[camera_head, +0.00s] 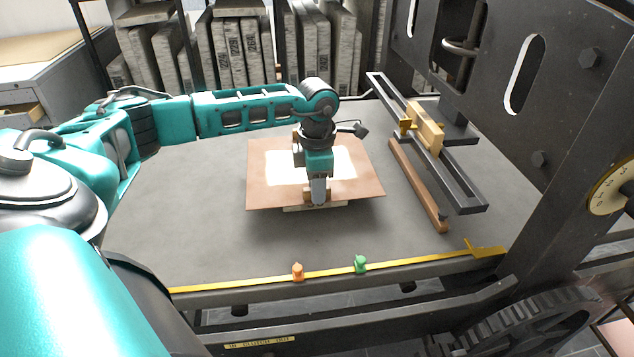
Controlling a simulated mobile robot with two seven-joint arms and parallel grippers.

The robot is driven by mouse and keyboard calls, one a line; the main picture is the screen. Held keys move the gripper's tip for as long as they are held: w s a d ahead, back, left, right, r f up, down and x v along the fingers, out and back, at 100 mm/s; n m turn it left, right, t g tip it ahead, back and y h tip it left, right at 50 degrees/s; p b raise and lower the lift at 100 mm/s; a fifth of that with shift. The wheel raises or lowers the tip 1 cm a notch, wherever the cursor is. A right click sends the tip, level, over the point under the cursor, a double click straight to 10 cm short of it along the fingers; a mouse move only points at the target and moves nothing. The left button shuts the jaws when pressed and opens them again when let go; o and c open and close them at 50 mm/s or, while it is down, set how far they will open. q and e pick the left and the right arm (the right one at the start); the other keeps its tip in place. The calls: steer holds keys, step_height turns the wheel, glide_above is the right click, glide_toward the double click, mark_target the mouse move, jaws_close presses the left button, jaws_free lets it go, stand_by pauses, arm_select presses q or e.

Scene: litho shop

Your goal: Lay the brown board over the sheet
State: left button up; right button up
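The brown board (260,190) lies roughly level near the middle of the grey press bed (200,225). A bright white area, which looks like the sheet (338,164), shows within the board's outline; I cannot tell whether it lies on the board or shows through it. A pale edge (300,209) shows just under the board's front side. My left gripper (318,198) points down over the board's front middle, touching it or very close. Its fingers are seen nearly end-on, so their gap is hidden. My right gripper is not in view.
A dark rail frame with a wooden block (427,128) and a wooden bar (418,186) lie right of the board. Orange (297,272) and green (361,265) markers sit on the yellow front strip. The press side frame (560,120) rises at right. Bed's front left is clear.

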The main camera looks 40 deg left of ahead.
arm_select(q)
steer(key=shift+o, duration=0.7)
steer(key=shift+r, duration=0.1)
steer(key=shift+r, duration=0.2)
step_height(320, 180, up, 12)
steer(key=p, duration=0.1)
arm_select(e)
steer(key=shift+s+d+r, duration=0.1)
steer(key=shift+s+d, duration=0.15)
arm_select(q)
steer(key=shift+f, duration=0.15)
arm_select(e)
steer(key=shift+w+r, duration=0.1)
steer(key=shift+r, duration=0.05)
arm_select(q)
steer(key=shift+s, duration=0.1)
